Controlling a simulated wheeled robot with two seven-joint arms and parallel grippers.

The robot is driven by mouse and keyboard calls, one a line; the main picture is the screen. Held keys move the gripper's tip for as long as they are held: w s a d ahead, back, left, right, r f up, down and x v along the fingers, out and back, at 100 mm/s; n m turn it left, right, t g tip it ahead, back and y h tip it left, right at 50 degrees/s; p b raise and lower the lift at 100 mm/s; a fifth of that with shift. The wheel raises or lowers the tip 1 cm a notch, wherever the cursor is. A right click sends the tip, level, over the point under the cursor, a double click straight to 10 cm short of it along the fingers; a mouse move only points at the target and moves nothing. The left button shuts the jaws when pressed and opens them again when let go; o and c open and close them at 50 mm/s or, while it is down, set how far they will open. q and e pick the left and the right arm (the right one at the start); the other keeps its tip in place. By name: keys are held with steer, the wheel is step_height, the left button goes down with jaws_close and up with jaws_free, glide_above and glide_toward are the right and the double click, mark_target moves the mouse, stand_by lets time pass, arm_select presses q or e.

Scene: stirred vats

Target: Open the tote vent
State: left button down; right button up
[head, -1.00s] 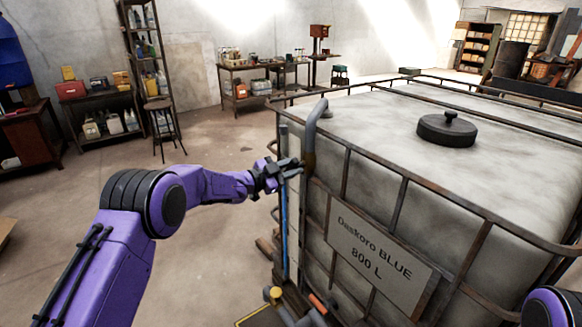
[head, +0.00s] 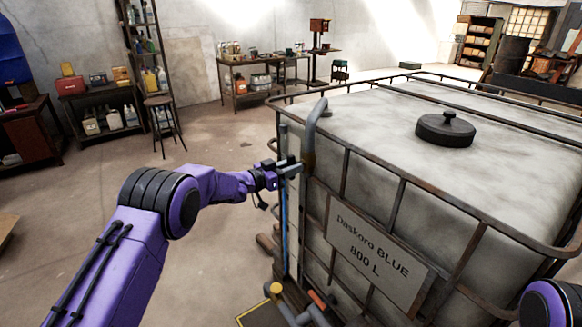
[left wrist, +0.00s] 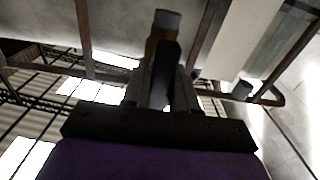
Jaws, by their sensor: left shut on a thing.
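The large pale tote (head: 480,170) stands in a rusty cage and carries a "Daskoro BLUE 800 L" plate (head: 378,252). A bent grey pipe (head: 314,116) with a brownish lower end rises at its near left corner. My left gripper (head: 288,169) is at that lower end. In the left wrist view, its fingers (left wrist: 163,92) are shut on a dark piece, with a brown band (left wrist: 160,38) and a grey tip beyond. The fingers hide how this piece joins the pipe. A round black lid (head: 446,130) sits on the tote's top. My right gripper is out of view.
A blue upright tube (head: 284,215) runs down the tote's near left edge. Yellow-capped and orange-ended pipework (head: 290,300) stands low in front. Shelves and a stool (head: 162,125) are far back; the floor at left is open.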

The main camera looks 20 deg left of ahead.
arm_select(q)
steer(key=shift+r, duration=0.1)
stand_by(0.3)
steer(key=c, duration=1)
jaws_free()
steer(key=shift+a, duration=0.1)
steer(key=b+v, duration=0.3)
steer(key=v, duration=0.7)
steer(key=shift+s+a+b, duration=0.15)
steer(key=shift+b, duration=0.2)
